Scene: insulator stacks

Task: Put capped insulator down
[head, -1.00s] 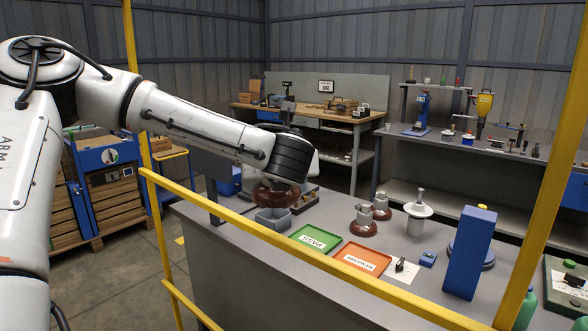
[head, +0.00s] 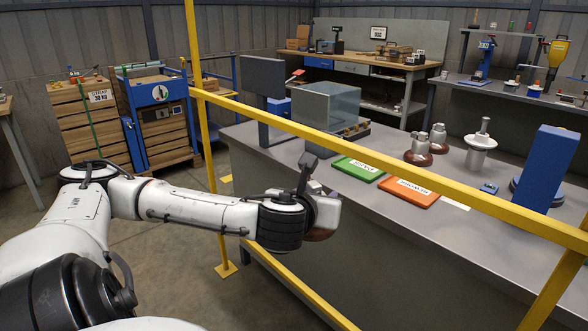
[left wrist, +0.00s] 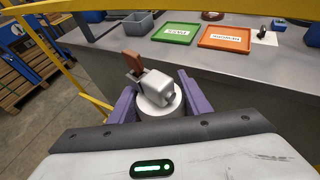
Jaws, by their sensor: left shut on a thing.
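My left gripper (head: 318,212) is held low in front of the bench, over the floor side of its front edge. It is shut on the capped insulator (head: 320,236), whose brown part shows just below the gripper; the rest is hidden. In the left wrist view, the insulator's grey metal cap (left wrist: 157,88) sits between the purple fingers (left wrist: 158,104), with a brown piece beside it. The green PASS tray (head: 357,169) and the orange REWORK tray (head: 409,192) lie on the bench, both empty, apart from the gripper. My right gripper is not in view.
Two brown insulators with grey caps (head: 418,152) and a white one (head: 480,152) stand behind the trays. A blue upright block (head: 545,168) is at the right. A yellow rail (head: 400,165) crosses in front of the bench. A clear-sided box (head: 328,112) stands at the back left.

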